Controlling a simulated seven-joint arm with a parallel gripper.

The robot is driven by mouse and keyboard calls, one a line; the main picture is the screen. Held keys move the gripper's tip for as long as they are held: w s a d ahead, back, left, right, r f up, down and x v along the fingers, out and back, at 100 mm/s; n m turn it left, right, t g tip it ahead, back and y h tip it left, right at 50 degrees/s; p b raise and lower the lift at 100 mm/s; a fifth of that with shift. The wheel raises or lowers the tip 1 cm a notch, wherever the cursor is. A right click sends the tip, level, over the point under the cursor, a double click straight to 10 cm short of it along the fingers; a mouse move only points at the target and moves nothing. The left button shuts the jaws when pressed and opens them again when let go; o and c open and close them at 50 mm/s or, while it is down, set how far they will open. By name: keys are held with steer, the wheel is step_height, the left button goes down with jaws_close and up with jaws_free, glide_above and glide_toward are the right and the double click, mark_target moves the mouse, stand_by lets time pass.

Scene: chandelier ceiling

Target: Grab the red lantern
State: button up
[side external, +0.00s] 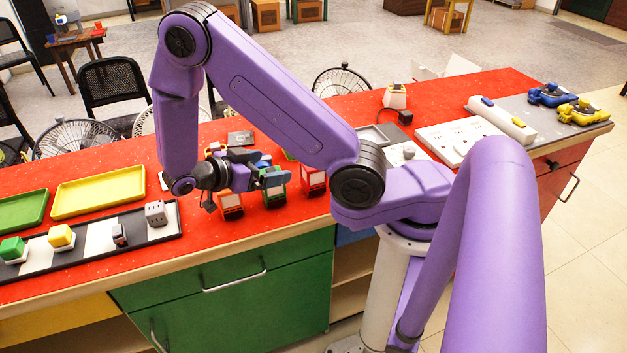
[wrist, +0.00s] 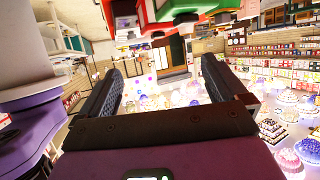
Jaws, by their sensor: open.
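Small lanterns stand in a row on the red counter in the side view. One red lantern (side external: 231,206) is at the left, a green lantern (side external: 273,194) is in the middle, and another red lantern (side external: 313,181) is at the right. My gripper (side external: 275,176) is low over the counter, overlapping the upper part of the green lantern in this view. In the wrist view my gripper (wrist: 158,85) is open, with nothing between its fingers. That view looks upside down, with red and green parts at the top edge that I cannot clearly identify.
A yellow tray (side external: 100,190), a green tray (side external: 22,210) and a black strip with several small blocks lie left. A white panel (side external: 460,140) and blue and yellow devices (side external: 580,110) are right. Fans and chairs stand behind the red counter (side external: 110,260).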

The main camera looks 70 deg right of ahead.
mark_target(314, 177)
steer(key=x, duration=1.3)
steer(key=shift+s+f, duration=0.1)
steer(key=shift+f, duration=0.15)
jaws_close()
